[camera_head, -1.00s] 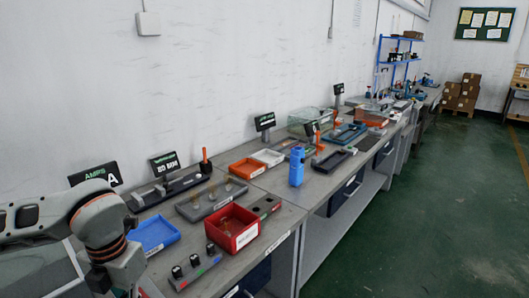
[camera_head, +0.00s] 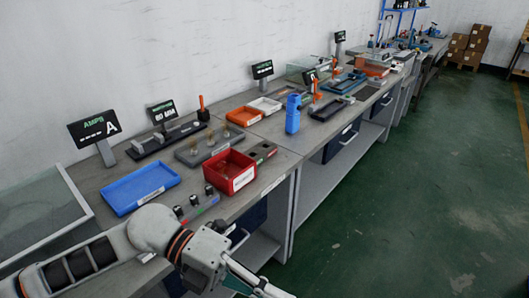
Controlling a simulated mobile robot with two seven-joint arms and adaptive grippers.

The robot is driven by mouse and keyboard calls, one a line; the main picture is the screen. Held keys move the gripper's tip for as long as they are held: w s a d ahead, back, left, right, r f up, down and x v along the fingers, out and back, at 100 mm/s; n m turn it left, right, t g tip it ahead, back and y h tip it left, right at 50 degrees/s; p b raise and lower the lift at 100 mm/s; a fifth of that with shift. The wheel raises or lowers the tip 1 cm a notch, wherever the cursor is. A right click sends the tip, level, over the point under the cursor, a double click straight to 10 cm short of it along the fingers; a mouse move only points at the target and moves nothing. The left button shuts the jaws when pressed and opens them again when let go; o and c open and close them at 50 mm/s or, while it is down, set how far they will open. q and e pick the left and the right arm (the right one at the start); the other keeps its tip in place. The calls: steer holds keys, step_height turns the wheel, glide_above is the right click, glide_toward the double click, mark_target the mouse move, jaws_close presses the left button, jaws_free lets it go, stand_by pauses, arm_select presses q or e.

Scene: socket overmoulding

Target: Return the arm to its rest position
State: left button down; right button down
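My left arm comes in from the lower left, in front of the bench. Its wrist hangs off the bench's near edge, over the green floor. My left gripper (camera_head: 258,288) is at the bottom edge of the view, partly cut off, so I cannot tell whether its fingers are open or shut. No held object shows at it. My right gripper is not in view.
The bench (camera_head: 112,185) runs along the wall. A blue tray (camera_head: 140,188), a red bin (camera_head: 230,171) and a strip with black knobs (camera_head: 195,212) lie close to my arm. A blue bottle-like device (camera_head: 292,114) stands farther back. The floor (camera_head: 390,220) at right is clear.

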arm_select(q)
steer(key=w+d+r+n+t+h, duration=0.1)
steer(key=w+r+n+t+h, duration=0.5)
steer(key=w+n+t+h, duration=0.4)
steer(key=w+a+f+n+t+y, duration=0.65)
steer(key=f+n+t+y, duration=0.2)
steer(key=n+t, duration=0.4)
steer(key=s+a+f+n+g+y, duration=0.1)
steer(key=a+f+n+y, duration=0.35)
steer(key=f, duration=0.25)
steer(key=a+f+n+g+y, duration=0.1)
steer(key=a+f+n+y, duration=0.35)
steer(key=f, duration=0.35)
steer(key=s+a+f+n+g+y, duration=0.2)
steer(key=s+a+f, duration=0.2)
steer(key=s+f, duration=0.2)
steer(key=s+a+f+n+g+y, duration=0.1)
steer(key=s+a+f, duration=0.3)
steer(key=f, duration=0.5)
steer(key=shift+s+f+n+g+y, duration=0.35)
steer(key=shift+s+n+g, duration=0.2)
steer(key=shift+s, duration=0.35)
